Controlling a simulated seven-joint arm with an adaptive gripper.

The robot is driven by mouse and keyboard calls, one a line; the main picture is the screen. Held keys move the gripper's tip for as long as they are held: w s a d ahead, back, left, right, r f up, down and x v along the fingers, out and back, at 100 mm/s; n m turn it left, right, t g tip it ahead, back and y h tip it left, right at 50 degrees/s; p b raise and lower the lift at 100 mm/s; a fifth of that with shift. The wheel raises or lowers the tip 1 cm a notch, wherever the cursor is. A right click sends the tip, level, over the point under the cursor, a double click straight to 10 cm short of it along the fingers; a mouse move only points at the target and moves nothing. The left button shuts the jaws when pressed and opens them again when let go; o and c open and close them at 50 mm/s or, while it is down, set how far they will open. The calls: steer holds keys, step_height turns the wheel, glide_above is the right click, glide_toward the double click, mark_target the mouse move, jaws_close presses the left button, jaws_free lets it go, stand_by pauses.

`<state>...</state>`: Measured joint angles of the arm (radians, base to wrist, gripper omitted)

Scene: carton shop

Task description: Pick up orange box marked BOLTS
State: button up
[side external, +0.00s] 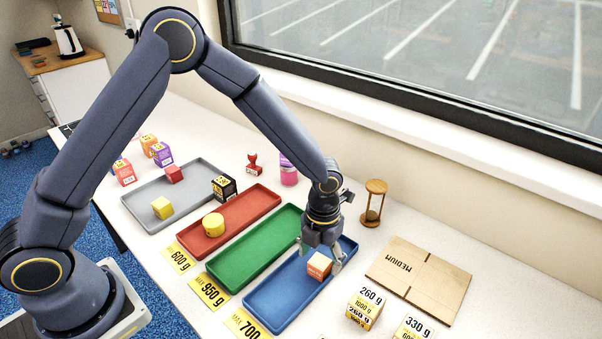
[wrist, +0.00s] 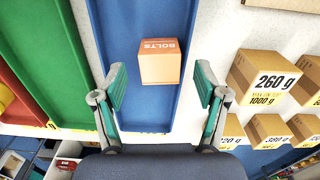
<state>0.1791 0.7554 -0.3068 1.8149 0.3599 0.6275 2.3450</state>
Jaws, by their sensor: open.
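The orange box marked BOLTS (side external: 319,266) sits in the blue tray (side external: 268,305). In the wrist view the orange box (wrist: 160,62) shows its BOLTS lettering upside down, inside the blue tray (wrist: 145,118). My gripper (side external: 322,262) is over the blue tray, close to the box. In the wrist view my gripper (wrist: 160,80) is open, with one finger on each side of the picture. The box lies between and slightly beyond the fingertips, with gaps on both sides. I cannot tell the exact height of the fingertips above the tray.
The green tray (side external: 222,268) and red tray (side external: 250,213) lie left of the blue one. A cardboard box marked 260 g (side external: 365,306) and a flat MEDIUM carton (side external: 418,280) are to the right. An hourglass (side external: 374,203) stands behind, near the window.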

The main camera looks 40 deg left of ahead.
steer(key=shift+f, duration=0.55)
steer(key=c, duration=1.3)
